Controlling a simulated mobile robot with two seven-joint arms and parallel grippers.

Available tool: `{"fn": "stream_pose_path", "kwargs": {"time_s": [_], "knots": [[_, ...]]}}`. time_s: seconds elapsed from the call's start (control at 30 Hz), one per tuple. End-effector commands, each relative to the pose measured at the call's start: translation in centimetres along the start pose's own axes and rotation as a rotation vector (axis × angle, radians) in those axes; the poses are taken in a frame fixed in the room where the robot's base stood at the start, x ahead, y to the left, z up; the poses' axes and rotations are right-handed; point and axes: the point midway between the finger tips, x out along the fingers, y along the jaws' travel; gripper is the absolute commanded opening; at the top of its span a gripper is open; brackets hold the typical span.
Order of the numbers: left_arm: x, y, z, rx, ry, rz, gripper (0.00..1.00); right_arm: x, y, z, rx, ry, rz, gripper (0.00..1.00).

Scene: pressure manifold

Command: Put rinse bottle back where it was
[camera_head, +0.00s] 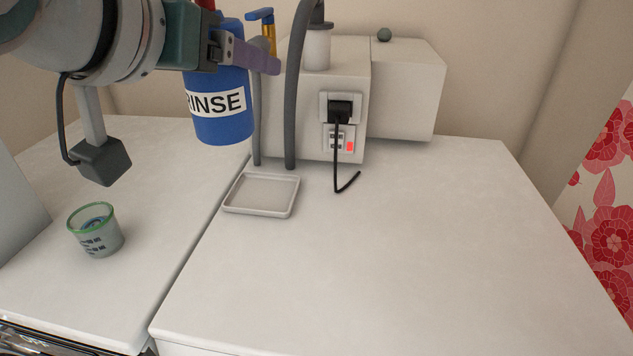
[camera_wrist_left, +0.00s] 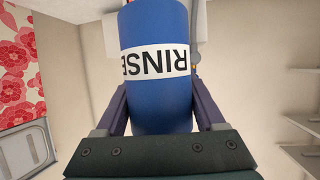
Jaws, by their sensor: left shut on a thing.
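The blue rinse bottle (camera_head: 224,118) with a white RINSE label is held upright in the air near the left side of the grey-white unit. My left gripper (camera_head: 262,58) is shut on it near its upper part. In the left wrist view the bottle (camera_wrist_left: 157,100) fills the middle, between the two purple fingers (camera_wrist_left: 160,105). A small shallow white tray (camera_head: 231,208) lies empty on the counter, below and to the right of the bottle. My right gripper is in neither view.
A boxy unit (camera_head: 405,90) with hoses, a black plug (camera_head: 340,110) and a red-lit switch stands at the back. A glass beaker (camera_head: 97,235) with a green rim stands on the left counter. The right counter (camera_head: 400,260) is clear in front.

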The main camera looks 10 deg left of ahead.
Motion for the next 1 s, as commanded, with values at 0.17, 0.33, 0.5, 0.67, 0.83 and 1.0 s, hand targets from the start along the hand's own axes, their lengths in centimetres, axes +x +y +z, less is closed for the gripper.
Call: {"fn": "stream_pose_path", "kwargs": {"time_s": [0.17, 0.33, 0.5, 0.67, 0.83, 1.0], "knots": [[0.9, 0.0, 2.5, -0.002, -0.006, -0.002, 0.07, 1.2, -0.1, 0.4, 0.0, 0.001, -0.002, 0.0], [2.7, 0.0, 7.0, -0.001, -0.007, -0.002, 0.07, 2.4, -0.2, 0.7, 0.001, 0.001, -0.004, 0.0], [4.5, 0.0, 11.3, -0.002, -0.006, -0.001, 0.07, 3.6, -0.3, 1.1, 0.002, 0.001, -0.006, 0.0], [5.6, 0.0, 13.9, -0.001, -0.002, -0.002, 0.07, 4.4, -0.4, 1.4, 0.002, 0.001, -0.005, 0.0], [6.1, 0.0, 15.1, -0.001, -0.001, -0.002, 0.07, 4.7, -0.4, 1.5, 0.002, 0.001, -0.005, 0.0], [7.2, 0.0, 17.6, 0.0, -0.003, -0.002, 0.07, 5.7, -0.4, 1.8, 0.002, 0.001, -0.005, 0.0]]}}
